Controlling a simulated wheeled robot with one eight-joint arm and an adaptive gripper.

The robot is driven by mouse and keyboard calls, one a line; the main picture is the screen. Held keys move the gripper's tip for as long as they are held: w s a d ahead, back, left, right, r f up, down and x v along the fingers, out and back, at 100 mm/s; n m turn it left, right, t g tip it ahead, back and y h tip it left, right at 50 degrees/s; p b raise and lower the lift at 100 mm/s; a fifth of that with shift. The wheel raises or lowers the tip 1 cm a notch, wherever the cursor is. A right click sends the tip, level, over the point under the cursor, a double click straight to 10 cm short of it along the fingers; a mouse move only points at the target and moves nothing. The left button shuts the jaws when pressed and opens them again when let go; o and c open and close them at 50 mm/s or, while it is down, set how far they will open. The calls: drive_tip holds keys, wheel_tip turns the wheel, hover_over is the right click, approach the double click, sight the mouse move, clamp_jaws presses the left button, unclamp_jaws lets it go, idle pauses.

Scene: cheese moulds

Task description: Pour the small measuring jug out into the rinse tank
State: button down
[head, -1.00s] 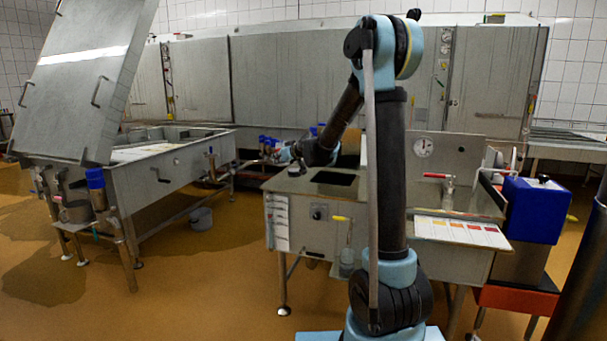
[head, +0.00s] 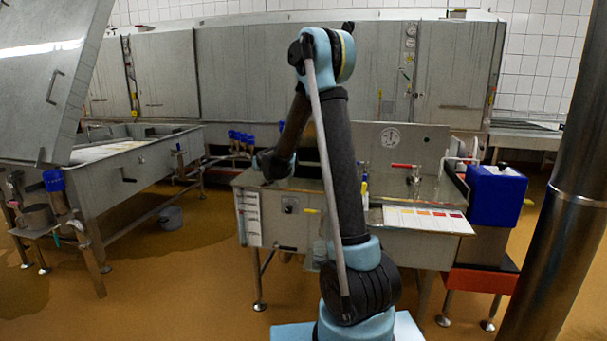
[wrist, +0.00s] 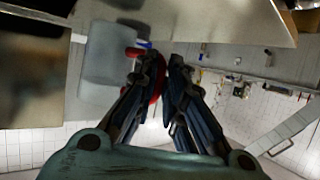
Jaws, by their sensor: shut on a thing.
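In the wrist view my gripper (wrist: 165,75) is shut on a red part, which looks like the handle of the small measuring jug. The jug (wrist: 105,55) is a pale grey, cloudy vessel just left of the fingertips. Its tilt and contents cannot be told. In the head view my bent arm reaches down to the left part of a steel sink unit (head: 270,225); the gripper and jug are hidden there. This unit may hold the rinse tank, but its basin is not clearly seen.
A steel vat (head: 150,165) with a raised lid (head: 45,80) stands at left. A blue box (head: 497,195) and a steel post (head: 560,200) are at right. A colour chart (head: 425,219) lies on the unit's front edge. Open floor lies in the left foreground.

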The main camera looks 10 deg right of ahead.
drive_tip(key=shift+w+d+f+m+h, duration=0.2)
drive_tip(key=shift+w+d+m+h, duration=0.3)
drive_tip(key=shift+w+h, duration=0.1)
drive_tip(key=shift+w+d+f+m+h, duration=0.15)
drive_tip(key=shift+w+d+m+h, duration=0.25)
drive_tip(key=shift+w+m+h, duration=0.15)
drive_tip(key=shift+w+d+r+m+h, duration=0.1)
drive_tip(key=shift+w+d+m+h, duration=0.2)
drive_tip(key=shift+w+h, duration=0.15)
drive_tip(key=shift+w+d+m+h, duration=0.2)
drive_tip(key=shift+w+m+h, duration=0.1)
drive_tip(key=shift+w, duration=0.1)
drive_tip(key=shift+w+d+r+m+h, duration=0.25)
drive_tip(key=shift+w+d+m+h, duration=0.2)
drive_tip(key=shift+w+h, duration=0.1)
drive_tip(key=shift+r, duration=0.1)
